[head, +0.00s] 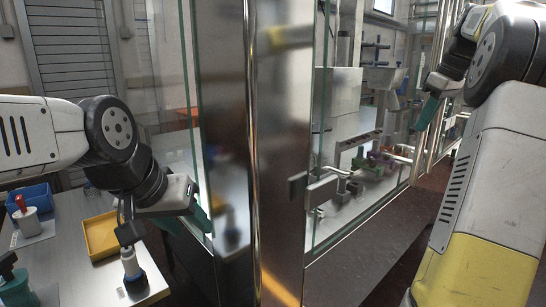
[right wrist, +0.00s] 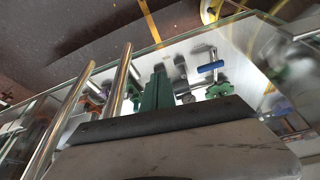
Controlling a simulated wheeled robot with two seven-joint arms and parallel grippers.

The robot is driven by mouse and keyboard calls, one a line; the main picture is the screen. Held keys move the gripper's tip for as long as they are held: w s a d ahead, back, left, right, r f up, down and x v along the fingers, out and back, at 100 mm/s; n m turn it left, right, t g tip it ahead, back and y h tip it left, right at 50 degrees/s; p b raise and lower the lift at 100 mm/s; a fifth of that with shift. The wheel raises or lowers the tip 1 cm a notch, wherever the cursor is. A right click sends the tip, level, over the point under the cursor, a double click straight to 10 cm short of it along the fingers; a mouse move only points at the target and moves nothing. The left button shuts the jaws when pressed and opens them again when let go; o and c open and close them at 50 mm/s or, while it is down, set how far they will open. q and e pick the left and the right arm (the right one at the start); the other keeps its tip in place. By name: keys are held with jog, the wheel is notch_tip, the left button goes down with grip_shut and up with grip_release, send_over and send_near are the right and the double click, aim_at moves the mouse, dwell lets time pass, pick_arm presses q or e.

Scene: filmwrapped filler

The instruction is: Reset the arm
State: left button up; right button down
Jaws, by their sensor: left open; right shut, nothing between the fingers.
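My left gripper (head: 200,218) is in the head view at the lower left, with green fingers beside the edge of a glass panel. It is open and I see nothing held in it; its fingers are partly hidden by its own body. My right gripper (head: 428,112) is at the upper right of the head view, raised beside the machine's metal bars, with its green fingers pointing down. In the right wrist view its green fingers (right wrist: 155,92) are together with nothing between them.
A glass-walled machine with a metal post (head: 250,150) and a door handle (head: 320,190) stands between my arms. Brown floor shows right of centre.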

jog(key=s+a+f+m+t, duration=0.1)
jog(key=s+a, duration=0.4)
jog(key=a, duration=0.4)
jog(key=s+a+m, duration=0.2)
jog(key=s+a, duration=0.2)
jog(key=a, duration=0.4)
jog(key=s+a+f+m+t, duration=0.1)
jog(key=s+a+f, duration=0.4)
jog(key=s+f, duration=0.1)
jog(key=s+a+f+m+t, duration=0.1)
jog(key=s+a+f, duration=0.4)
jog(key=s, duration=0.3)
jog(key=shift+s+a+f+m, duration=0.25)
jog(key=shift+s+f+m, duration=0.15)
jog(key=shift+f, duration=0.3)
